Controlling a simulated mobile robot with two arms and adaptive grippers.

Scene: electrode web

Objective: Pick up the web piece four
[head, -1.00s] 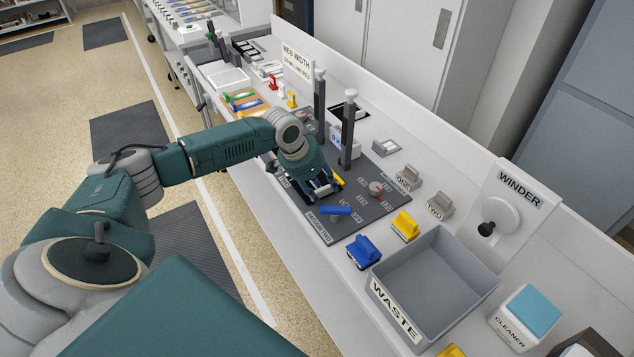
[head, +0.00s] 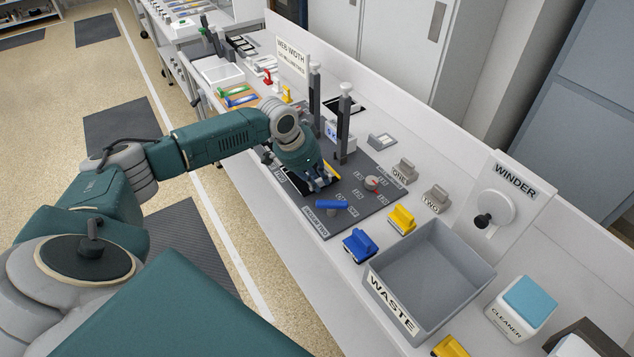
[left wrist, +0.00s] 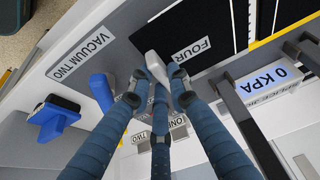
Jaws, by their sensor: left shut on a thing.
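My left gripper (head: 318,183) is low over the dark board (head: 350,215) on the bench. In the left wrist view its fingers (left wrist: 163,82) are shut on a pale grey tab (left wrist: 155,66). The tab sits beside a label reading FOUR (left wrist: 192,49) and a black sheet (left wrist: 188,22), which I take as web piece four. The fingers hide part of the tab. I cannot tell whether it is lifted off the board. My right gripper is not in view.
A blue lever (head: 332,204) by the VACUUM TWO label is close to the gripper. Two dark posts (head: 343,125) stand behind it. Blue (head: 360,245) and yellow (head: 402,220) blocks and the grey WASTE bin (head: 420,305) stand to the right. A gauge (left wrist: 268,80) reads 0 KPA.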

